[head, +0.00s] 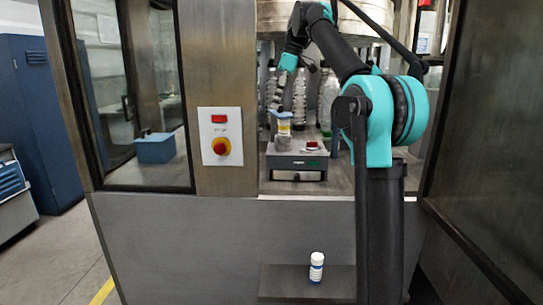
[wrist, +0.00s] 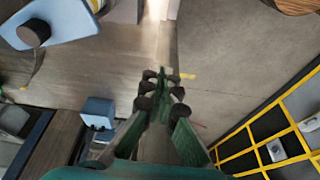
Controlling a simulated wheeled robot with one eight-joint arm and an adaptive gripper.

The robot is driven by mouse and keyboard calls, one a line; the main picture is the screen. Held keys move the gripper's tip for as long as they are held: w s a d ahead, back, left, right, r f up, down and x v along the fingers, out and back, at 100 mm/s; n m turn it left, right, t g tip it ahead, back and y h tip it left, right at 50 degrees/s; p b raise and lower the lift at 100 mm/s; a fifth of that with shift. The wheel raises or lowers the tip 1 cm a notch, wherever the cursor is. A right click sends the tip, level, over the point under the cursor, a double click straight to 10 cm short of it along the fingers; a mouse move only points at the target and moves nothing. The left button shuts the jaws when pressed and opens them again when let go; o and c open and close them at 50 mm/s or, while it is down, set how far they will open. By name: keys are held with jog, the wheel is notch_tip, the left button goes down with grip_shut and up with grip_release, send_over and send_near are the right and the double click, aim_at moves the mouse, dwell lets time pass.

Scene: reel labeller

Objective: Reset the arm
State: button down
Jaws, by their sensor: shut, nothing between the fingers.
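My arm reaches through the opening of the grey machine in the head view. My gripper (head: 276,100) points down near the small grey device (head: 297,160) and is shut and empty. In the wrist view my gripper (wrist: 161,84) shows its green fingers with dark pads close together, nothing between them. A container with a yellow band (head: 284,127) stands on the left part of the device, just below and beside the fingers. I cannot tell whether they touch.
A white bottle with a blue label (head: 316,267) stands upright on a dark shelf (head: 281,281) at the front. A red and yellow button panel (head: 221,137) is on the post left of the opening. The wrist view shows a yellow-edged grid (wrist: 237,142) at the lower right.

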jog(key=s+d+f+m+t+h, duration=0.1)
jog(key=s+d+f+m, duration=0.2)
jog(key=f, duration=0.5)
jog(key=s+d+f+m, duration=0.2)
jog(key=d+f+m, duration=0.15)
jog(key=f, duration=0.45)
jog(key=s+d+f+m+t+h, duration=0.1)
jog(key=s+d+f+m, duration=0.2)
jog(key=f, duration=0.6)
jog(key=s+d+f+m+t, duration=0.1)
jog(key=s+d+f+m, duration=0.2)
jog(key=s+f, duration=0.8)
jog(key=s+d+f+m+h, duration=0.1)
jog(key=s+d+f+m, duration=0.3)
jog(key=s+f, duration=0.7)
jog(key=shift+s+d+f+t+h, duration=0.3)
jog(key=shift+d+f+t, duration=0.15)
jog(key=shift+f, duration=0.2)
jog(key=c, duration=2.2)
grip_release()
